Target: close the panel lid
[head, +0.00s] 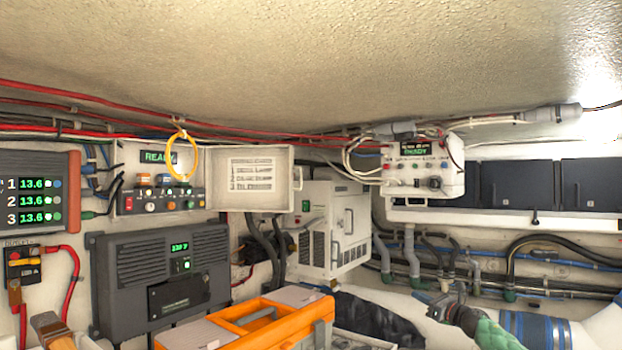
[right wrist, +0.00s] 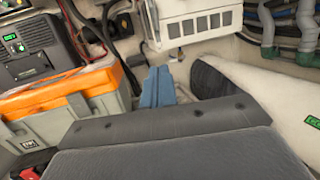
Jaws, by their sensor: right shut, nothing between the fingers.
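The panel lid (head: 262,178) is a white, shallow door standing swung open to the right of the control panel (head: 160,186). It faces me and carries a printed label and a small handle at its right edge. The panel's switches, knobs and READY screen are uncovered. A yellow ring (head: 181,158) hangs in front of the panel. My right gripper (head: 420,298) is low at the right of centre in the head view, well below and right of the lid. Its blue fingers (right wrist: 160,84) are shut and empty in the right wrist view. My left gripper is out of view.
An orange and grey toolbox (head: 318,309) stands at the bottom centre, below the lid. A dark grey unit (head: 125,265) sits left of it. A white vented cabinet (head: 318,245) is right of the lid. Cables run above under the low ceiling.

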